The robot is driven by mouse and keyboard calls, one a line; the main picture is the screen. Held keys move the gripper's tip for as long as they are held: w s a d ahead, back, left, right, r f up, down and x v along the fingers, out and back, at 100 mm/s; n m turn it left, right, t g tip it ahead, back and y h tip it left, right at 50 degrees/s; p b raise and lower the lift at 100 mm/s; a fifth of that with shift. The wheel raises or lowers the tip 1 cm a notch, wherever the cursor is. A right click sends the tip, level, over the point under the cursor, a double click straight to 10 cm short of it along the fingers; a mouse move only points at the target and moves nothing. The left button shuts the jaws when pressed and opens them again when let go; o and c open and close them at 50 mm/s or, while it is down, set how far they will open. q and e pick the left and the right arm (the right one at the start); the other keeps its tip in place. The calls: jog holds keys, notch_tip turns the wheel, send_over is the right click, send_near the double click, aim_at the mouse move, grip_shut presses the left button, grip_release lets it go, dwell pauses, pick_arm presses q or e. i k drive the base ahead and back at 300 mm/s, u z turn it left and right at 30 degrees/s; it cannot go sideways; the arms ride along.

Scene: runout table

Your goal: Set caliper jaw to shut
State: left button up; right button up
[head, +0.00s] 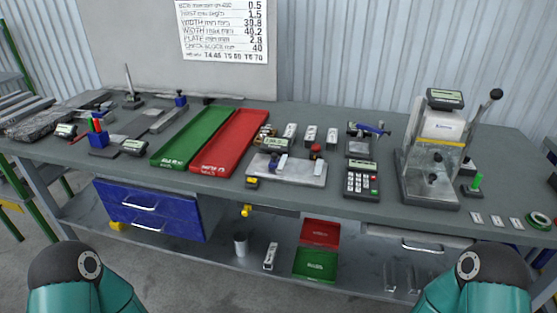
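What looks like the caliper (275,146) is a small device with a display, standing over a pale grey base plate (300,175) in the middle of the bench. A small blue-and-white piece (282,163) stands under it, and a red-topped post (316,150) is at its right. The jaw is too small to tell whether it is open or shut. Only teal and dark parts of my two arms show at the bottom corners. Neither gripper is in view.
A green tray (196,137) and a red tray (233,139) lie left of the base plate. A calculator (361,180) and a tall lever-topped tester (433,160) stand right. Blue drawers (150,209) hang under the bench (400,212). A printed sheet (224,30) is on the wall.

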aim_at(280, 165)
jog(key=z, duration=0.05)
jog(key=i, duration=0.95)
jog(key=z, duration=1.3)
jog(key=k, duration=0.7)
jog(key=u, duration=0.35)
